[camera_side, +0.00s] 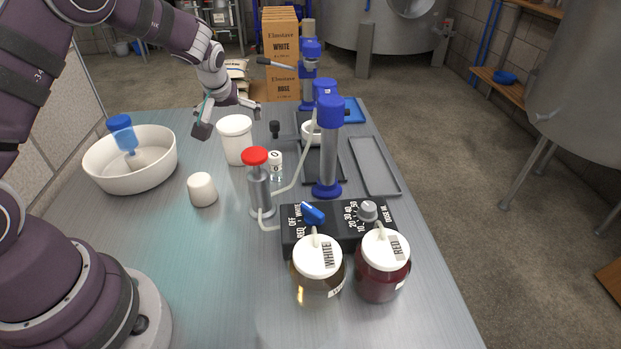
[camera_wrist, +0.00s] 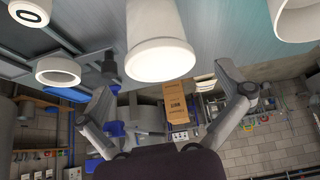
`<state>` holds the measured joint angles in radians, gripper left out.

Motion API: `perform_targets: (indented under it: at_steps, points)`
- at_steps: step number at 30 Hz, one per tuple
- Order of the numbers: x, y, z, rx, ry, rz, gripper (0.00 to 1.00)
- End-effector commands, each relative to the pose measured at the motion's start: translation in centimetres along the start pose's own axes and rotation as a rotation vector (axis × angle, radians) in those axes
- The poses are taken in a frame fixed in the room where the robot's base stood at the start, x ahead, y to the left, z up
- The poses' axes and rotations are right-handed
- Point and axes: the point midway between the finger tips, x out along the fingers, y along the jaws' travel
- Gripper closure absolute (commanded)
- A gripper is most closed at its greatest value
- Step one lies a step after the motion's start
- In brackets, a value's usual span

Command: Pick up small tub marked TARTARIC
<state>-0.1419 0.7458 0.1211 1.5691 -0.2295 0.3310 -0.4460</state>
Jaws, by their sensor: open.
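A white lidded tub (camera_side: 235,142) stands upright on the steel table, just in front of my gripper (camera_side: 228,118) in the side view. A smaller white rounded tub (camera_side: 202,190) stands nearer, to its lower left. I can read no TARTARIC mark on either. My gripper is open and empty, above the table behind the larger tub. In the wrist view, which looks upside down, a large white tub (camera_wrist: 160,50) with a pale round lid is at the top centre. My open gripper (camera_wrist: 165,115) shows below it, with nothing between the fingers.
A white bowl (camera_side: 130,170) holding a blue-capped bottle (camera_side: 122,133) is at the left. To the right stand a red-topped pump (camera_side: 258,180), a small bottle (camera_side: 276,166), a blue-topped column (camera_side: 329,150) and a white cup (camera_side: 312,134). Two jars and a control box (camera_side: 292,238) are in front.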

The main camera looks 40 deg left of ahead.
Motion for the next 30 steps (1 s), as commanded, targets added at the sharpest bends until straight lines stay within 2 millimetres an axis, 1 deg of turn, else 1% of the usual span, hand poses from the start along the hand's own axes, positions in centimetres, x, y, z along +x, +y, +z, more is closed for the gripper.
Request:
perform_targets:
  at_steps: [1,3,6,9,14,17,27,29,30]
  points:
    - [1.0,-0.1,0.1,0.0,-0.003,-0.004,0.0]
    - [2.3,-0.1,0.2,0.0,-0.003,-0.003,0.0]
    - [3.6,0.0,0.1,0.001,-0.003,-0.002,0.0]
    - [4.0,0.0,0.1,0.001,-0.002,-0.001,0.0]
    - [4.0,0.0,0.1,0.002,-0.001,0.0,0.0]
    - [4.0,0.0,0.1,0.002,-0.001,0.0,0.12]
    - [4.0,0.0,0.1,0.002,-0.002,0.0,0.56]
    - [3.9,0.1,0.1,0.002,-0.001,0.0,0.62]
    - [3.9,0.1,0.1,0.002,-0.001,0.0,0.63]
